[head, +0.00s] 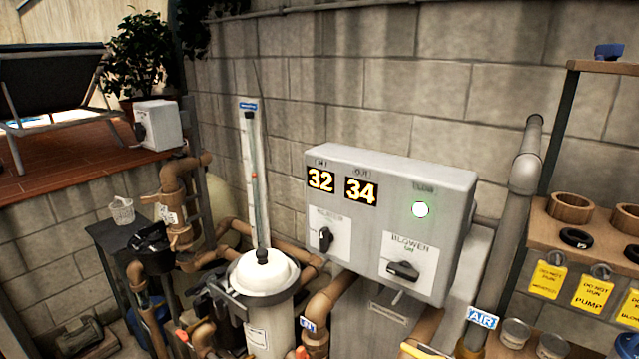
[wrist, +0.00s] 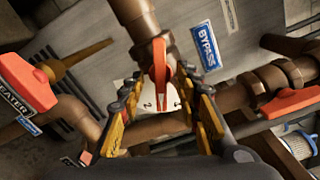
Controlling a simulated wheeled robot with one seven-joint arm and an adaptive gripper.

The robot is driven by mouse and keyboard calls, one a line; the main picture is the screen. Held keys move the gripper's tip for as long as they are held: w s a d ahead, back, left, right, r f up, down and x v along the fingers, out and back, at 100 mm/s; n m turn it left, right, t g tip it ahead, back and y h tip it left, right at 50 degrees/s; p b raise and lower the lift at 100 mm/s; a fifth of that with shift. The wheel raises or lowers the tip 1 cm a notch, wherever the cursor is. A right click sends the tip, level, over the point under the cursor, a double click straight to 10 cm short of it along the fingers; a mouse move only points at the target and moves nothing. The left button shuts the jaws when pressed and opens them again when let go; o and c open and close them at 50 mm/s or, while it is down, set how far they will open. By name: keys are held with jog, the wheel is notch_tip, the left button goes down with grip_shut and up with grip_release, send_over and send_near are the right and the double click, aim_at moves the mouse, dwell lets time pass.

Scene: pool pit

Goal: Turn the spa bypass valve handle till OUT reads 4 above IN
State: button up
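The control box (head: 390,220) on the wall has two lit displays. The IN display (head: 320,180) reads 32 and the OUT display (head: 361,191) reads 34, so OUT is 2 above IN. In the wrist view the red bypass valve handle (wrist: 159,68) stands on a brown pipe, beside a blue BYPASS label (wrist: 206,46). My gripper (wrist: 164,95) is open, with its yellow-padded fingers on either side of the handle. Gaps show on both sides, so the fingers seem not to touch it. I cannot make out the gripper in the head view.
A red handle with a HEATER tag (wrist: 28,88) is at the left of the wrist view. Another red handle (wrist: 291,103) is at the right. Brown pipes run close around the fingers.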

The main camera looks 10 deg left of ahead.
jog(key=v, duration=0.7)
dwell(0.3)
